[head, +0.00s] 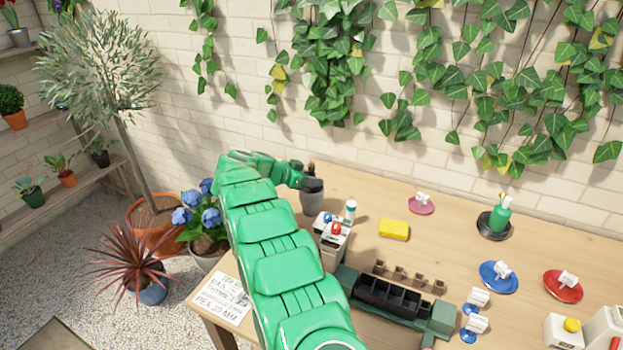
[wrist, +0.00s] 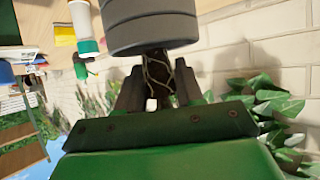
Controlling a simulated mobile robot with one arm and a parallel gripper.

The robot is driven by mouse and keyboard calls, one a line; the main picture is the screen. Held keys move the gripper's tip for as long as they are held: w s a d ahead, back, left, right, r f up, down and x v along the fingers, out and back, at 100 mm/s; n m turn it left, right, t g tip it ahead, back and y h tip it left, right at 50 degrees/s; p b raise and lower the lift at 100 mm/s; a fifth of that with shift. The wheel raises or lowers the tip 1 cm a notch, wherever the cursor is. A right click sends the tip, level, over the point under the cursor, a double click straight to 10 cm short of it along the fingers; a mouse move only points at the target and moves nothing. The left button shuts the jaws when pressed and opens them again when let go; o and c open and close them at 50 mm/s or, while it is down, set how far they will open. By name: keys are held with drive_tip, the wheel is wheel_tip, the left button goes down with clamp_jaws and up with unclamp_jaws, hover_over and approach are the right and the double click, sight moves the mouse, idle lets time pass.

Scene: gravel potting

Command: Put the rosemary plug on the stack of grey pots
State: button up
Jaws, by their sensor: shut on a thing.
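The stack of grey pots (head: 312,197) stands at the back left of the table. It also shows at the top of the wrist view (wrist: 150,27). My gripper (wrist: 158,92) is shut on the rosemary plug (wrist: 157,70), a dark root ball with pale roots, seen between the two fingers. In the head view the plug (head: 311,169) is a small dark shape right at the top of the pots. The plug meets the pots' edge in the wrist view; I cannot tell whether it rests on them. The rosemary's leaves are not clearly visible.
A white bottle with a green cap (head: 350,211), a white box with coloured knobs (head: 333,240) and a yellow sponge (head: 394,230) stand near the pots. A black tray (head: 388,297) lies nearer. The ivy-hung brick wall (head: 370,150) is close behind.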

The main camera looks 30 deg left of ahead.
drive_tip(key=o, duration=1)
drive_tip(key=shift+s+a+r, duration=0.2)
drive_tip(key=shift+r, duration=0.05)
drive_tip(key=v, duration=1.1)
drive_tip(key=shift+s, duration=0.2)
